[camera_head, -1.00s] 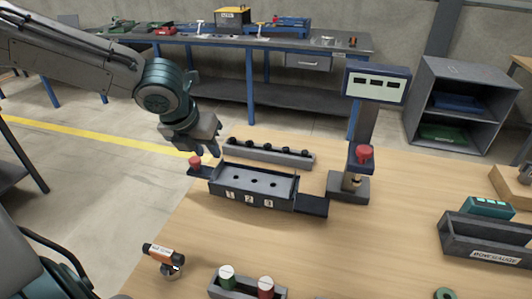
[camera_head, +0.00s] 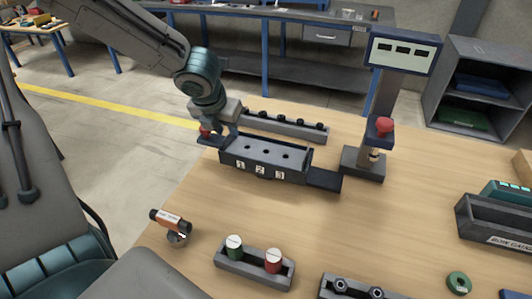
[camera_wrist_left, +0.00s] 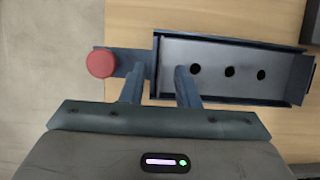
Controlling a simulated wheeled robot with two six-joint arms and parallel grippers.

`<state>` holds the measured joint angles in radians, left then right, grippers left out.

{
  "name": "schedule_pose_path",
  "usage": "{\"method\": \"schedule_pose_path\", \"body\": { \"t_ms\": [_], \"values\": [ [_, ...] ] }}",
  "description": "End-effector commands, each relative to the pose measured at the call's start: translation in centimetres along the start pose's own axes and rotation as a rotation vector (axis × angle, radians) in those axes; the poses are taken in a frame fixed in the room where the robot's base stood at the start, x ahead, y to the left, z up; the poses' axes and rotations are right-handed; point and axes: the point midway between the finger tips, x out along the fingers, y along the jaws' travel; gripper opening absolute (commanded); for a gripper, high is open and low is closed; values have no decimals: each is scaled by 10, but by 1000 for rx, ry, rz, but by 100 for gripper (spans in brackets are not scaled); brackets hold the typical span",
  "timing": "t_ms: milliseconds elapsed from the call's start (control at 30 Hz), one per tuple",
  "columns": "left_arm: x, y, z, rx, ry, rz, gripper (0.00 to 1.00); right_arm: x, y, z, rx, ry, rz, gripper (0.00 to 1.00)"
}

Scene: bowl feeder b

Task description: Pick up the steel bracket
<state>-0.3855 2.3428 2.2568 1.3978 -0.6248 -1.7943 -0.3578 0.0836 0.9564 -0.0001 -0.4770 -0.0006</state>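I cannot make out a steel bracket in either view. My left gripper (camera_head: 229,131) is over the left end of the dark fixture tray (camera_head: 235,161) marked 1, 2, 3. In the left wrist view the two fingers of this gripper (camera_wrist_left: 160,86) are apart with nothing visible between them. They appear on either side of the left end wall of the tray (camera_wrist_left: 222,99); whether they touch it I cannot tell. The tray floor has three dark holes. My right gripper is not in view.
A red button (camera_head: 206,129) is close left of the gripper; it also shows in the left wrist view (camera_wrist_left: 100,64). A rail with several dark knobs (camera_head: 281,126) lies behind the tray. A display post (camera_head: 386,95) stands right. A holder with green and red cylinders (camera_head: 252,271) is in front.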

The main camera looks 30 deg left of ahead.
Motion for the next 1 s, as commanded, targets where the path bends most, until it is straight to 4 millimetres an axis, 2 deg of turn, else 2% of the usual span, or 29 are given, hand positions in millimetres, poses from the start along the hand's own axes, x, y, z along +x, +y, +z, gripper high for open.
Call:
{"method": "schedule_pose_path", "body": {
  "t_ms": [33,133,400,533,567,1000],
  "values": [
    [8,0,-1,1,1,1,28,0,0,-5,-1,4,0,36],
    [13,0,0,1,0,1,28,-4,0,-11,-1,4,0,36],
    [14,0,0,0,-1,0,28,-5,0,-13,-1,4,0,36],
    [14,0,0,0,-1,0,3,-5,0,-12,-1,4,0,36],
    [14,0,0,0,-1,0,0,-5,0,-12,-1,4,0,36],
    [12,0,1,-1,-2,-1,0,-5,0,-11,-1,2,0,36]
  ]
}}
